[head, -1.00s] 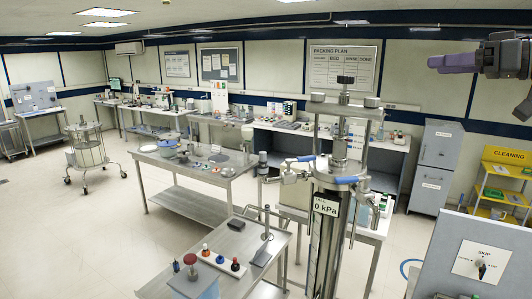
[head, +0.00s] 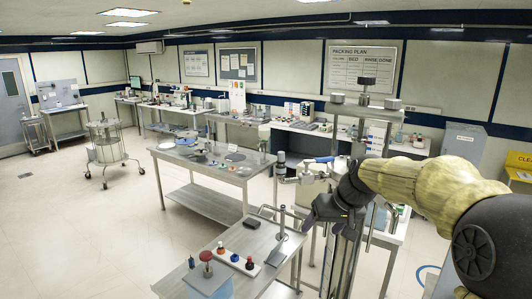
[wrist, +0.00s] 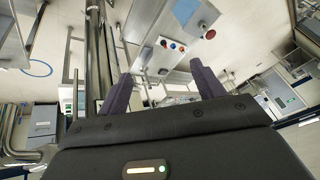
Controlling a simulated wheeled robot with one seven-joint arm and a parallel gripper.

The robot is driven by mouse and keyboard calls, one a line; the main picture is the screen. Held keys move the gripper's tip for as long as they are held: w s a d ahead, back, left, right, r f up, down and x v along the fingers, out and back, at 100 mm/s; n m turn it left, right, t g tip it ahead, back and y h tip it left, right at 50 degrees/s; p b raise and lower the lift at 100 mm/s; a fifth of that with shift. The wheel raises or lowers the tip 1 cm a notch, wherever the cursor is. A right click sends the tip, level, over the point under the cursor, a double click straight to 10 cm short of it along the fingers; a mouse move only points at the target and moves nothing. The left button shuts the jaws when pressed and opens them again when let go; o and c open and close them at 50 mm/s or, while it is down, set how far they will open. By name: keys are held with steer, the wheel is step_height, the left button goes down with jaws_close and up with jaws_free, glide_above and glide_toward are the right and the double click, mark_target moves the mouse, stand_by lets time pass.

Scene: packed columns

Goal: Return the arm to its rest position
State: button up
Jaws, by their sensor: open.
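My arm (head: 430,185) reaches in from the right edge of the head view, with a yellowish sleeve and a large black joint. My gripper (head: 318,212) is at its left end, in front of the steel column apparatus, and partly hides it. In the wrist view my gripper (wrist: 163,75) shows two dark purple fingers spread apart with nothing between them. I cannot tell whether the arm touches the column.
A steel column (head: 342,260) with valves stands close by the gripper. A low steel bench (head: 262,252) with coloured knobs (wrist: 172,45) lies left of it. A steel table (head: 205,165) stands beyond. Open floor (head: 90,230) lies at left.

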steer(key=s+d+f+m+g+h, duration=0.1)
steer(key=s+f+h, duration=0.1)
steer(key=s+f, duration=0.8)
steer(key=s+f+m+g+h, duration=0.1)
steer(key=s+f, duration=0.6)
steer(key=s, duration=0.5)
steer(key=s+b+x, duration=0.1)
steer(key=b+x, duration=0.7)
steer(key=s+b+x, duration=0.2)
steer(key=b+x, duration=0.6)
steer(key=shift+d+f, duration=0.35)
steer(key=shift+s, duration=0.1)
